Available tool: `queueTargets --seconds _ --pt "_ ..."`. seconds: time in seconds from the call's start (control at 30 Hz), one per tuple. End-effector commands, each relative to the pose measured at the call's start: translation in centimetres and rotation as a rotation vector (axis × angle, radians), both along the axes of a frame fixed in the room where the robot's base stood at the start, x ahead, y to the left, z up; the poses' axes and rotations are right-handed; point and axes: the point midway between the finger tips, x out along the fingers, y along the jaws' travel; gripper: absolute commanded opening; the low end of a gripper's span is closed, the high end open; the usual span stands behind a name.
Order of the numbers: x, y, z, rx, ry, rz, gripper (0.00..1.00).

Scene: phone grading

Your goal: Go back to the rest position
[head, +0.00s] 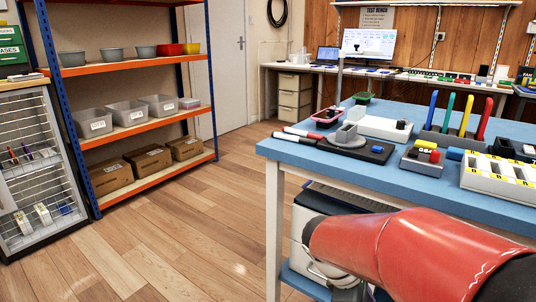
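My red arm (390,248) reaches in from the lower right corner, in front of the near side of the blue-topped table (280,150). In the picture it overlaps the space below the tabletop. My gripper's fingers do not show, so whether it is open or shut is hidden. On the table are a dark pad with a grey holder (350,137), red and black pens (300,133), a white block (384,128) and a pink tray (327,117).
Upright coloured handles (464,115) and a white slotted rack (498,178) fill the table's right. An orange shelf unit (130,137) with bins and boxes and a wire rack (35,185) stand left. A bench with screens (368,42) is behind. The wood floor (190,225) between is clear.

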Motion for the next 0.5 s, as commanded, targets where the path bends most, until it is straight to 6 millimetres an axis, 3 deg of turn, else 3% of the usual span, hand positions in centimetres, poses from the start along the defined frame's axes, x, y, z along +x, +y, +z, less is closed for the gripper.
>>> queueTargets --seconds 0.03,0.2,0.5 --pt "-1.3 0.1 1.5 0.07 -0.095 -0.098 0.3" --pt "-4.9 1.5 4.8 0.305 -0.373 -0.439 0.3" --pt "-8.9 4.0 8.9 0.646 -0.709 -0.902 0.3"
